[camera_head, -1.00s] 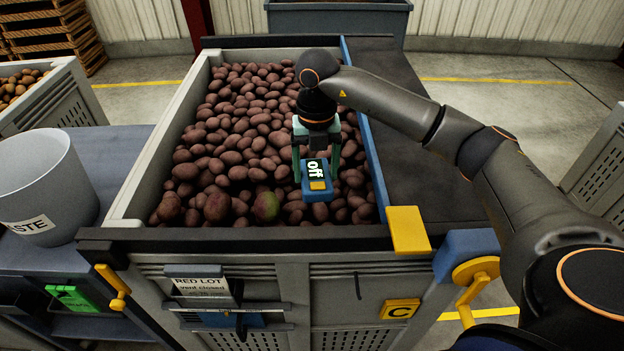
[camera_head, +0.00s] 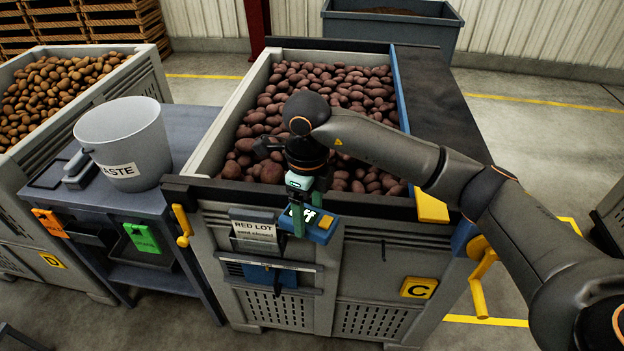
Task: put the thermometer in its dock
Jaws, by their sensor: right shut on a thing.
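The thermometer (camera_head: 322,230) is a small blue device with a yellow button and a dark display reading "off", partly covered by a finger. My right gripper (camera_head: 308,222) points down and is shut on it. It holds the thermometer in front of the near rim of the potato crate (camera_head: 350,208), just right of the "RED LOT" card (camera_head: 255,231). A blue part (camera_head: 270,276) shows in a slotted holder low on the crate front; I cannot tell whether it is the dock. My left gripper is not in view.
Red potatoes (camera_head: 345,90) fill the crate. A grey waste bucket (camera_head: 125,140) stands on a side table (camera_head: 190,130) at the left, near a crate of brown potatoes (camera_head: 60,85). A yellow crank (camera_head: 482,275) and yellow handle (camera_head: 182,226) stick out in front.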

